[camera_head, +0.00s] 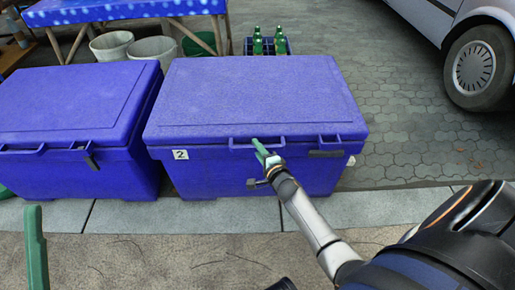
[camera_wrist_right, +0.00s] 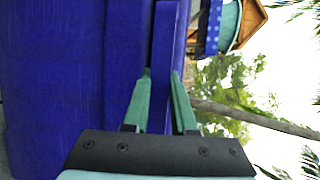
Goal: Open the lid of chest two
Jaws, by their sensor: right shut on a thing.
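Chest two (camera_head: 225,170) is a blue box with a white "2" label on its front. Its lid (camera_head: 250,90) lies flat and shut. A blue handle (camera_head: 240,143) sticks out from the lid's front edge. My right gripper (camera_head: 263,150) is at this handle; its green fingers are closed around a blue bar (camera_wrist_right: 162,90) in the right wrist view. The fingers hide part of the handle. A latch (camera_head: 326,153) is on the front, right of the gripper.
A similar blue chest (camera_head: 75,100) stands close on the left. Behind are buckets (camera_head: 150,48), a crate of green bottles (camera_head: 268,43) and a table with a blue cloth (camera_head: 120,8). A car (camera_head: 470,50) is at the right. The paving between is clear.

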